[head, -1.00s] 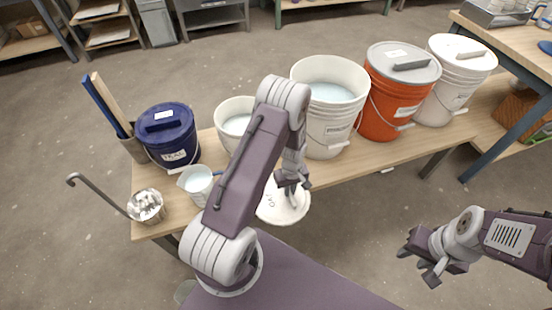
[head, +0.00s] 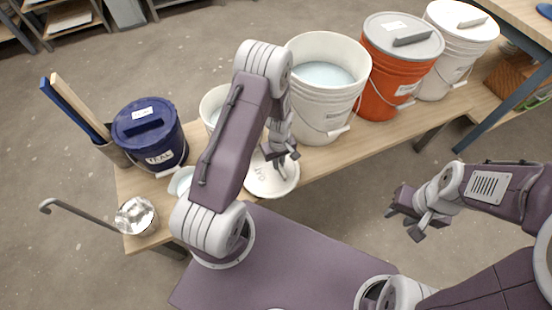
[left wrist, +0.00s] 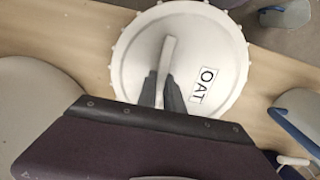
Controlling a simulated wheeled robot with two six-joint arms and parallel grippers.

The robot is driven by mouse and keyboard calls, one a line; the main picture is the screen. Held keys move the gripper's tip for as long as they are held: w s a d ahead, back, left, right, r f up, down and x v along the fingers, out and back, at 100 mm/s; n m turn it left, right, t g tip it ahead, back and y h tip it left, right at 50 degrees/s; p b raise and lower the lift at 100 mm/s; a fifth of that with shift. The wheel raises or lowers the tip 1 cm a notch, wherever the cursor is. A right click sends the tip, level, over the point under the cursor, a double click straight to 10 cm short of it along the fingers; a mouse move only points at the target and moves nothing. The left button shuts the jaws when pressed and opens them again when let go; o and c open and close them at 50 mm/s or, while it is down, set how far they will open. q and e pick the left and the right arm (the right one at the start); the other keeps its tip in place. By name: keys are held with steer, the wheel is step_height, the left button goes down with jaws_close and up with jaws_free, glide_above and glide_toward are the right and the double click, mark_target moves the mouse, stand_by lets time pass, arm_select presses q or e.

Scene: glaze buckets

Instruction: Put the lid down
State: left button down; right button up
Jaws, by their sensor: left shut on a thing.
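The white round lid (head: 262,182) is labelled OAT and has a raised bar handle. My left gripper (head: 281,158) is shut on that handle, above the bench's front edge beside the large white bucket. In the left wrist view the lid (left wrist: 215,60) fills the top middle, and the fingertips (left wrist: 163,80) grip its bar. Whether the lid touches the bench (head: 335,158) cannot be told. My right gripper (head: 408,215) is empty with its fingers apart, off to the right over the floor.
A large open white bucket (head: 318,110) and a smaller open white bucket (head: 212,107) stand behind the lid. The lidded blue TEAL bucket (head: 160,150) is left; lidded orange (head: 385,80) and white (head: 445,75) buckets are right. A metal cup (head: 137,217) with a ladle sits at the left end.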

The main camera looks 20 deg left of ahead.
arm_select(q)
steer(key=shift+s+d+r, duration=0.15)
steer(key=shift+d+r, duration=0.05)
steer(key=shift+d, duration=0.05)
steer(key=shift+f, duration=0.2)
steer(key=c, duration=1.8)
jaws_free()
steer(key=shift+a+f, duration=0.1)
steer(key=shift+f, duration=0.1)
steer(key=o, duration=0.3)
steer(key=shift+r, duration=0.1)
arm_select(e)
steer(key=shift+s+d+f, duration=0.1)
steer(key=shift+d+f, duration=0.05)
steer(key=shift+d, duration=0.1)
